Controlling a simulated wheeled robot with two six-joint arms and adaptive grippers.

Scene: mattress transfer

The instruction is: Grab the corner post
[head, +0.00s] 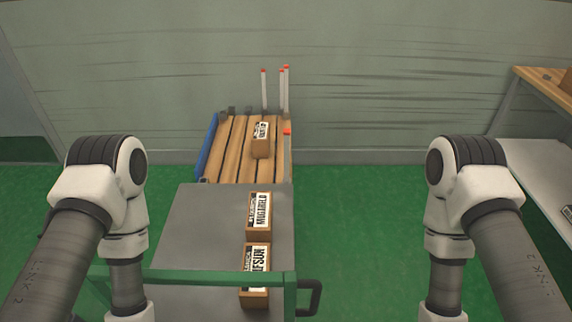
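Several slim white posts with red tips stand upright in the head view. A group of posts (286,92) rises at the far right corner of the slatted wooden deck, and one post (264,93) stands a little left of it. A nearer red-topped post (287,150) is at the deck's right edge. I cannot tell which one is the corner post. Both my arms come in from the sides and run down out of the bottom of the picture. Neither gripper shows, and no part of my arms touches the posts.
The wooden deck (226,148) has a blue left side and carries a box (262,147). A grey cart top (200,225) with a green rail (190,280) holds two boxes (257,237). Green floor is clear to the right; a shelf (535,165) stands far right.

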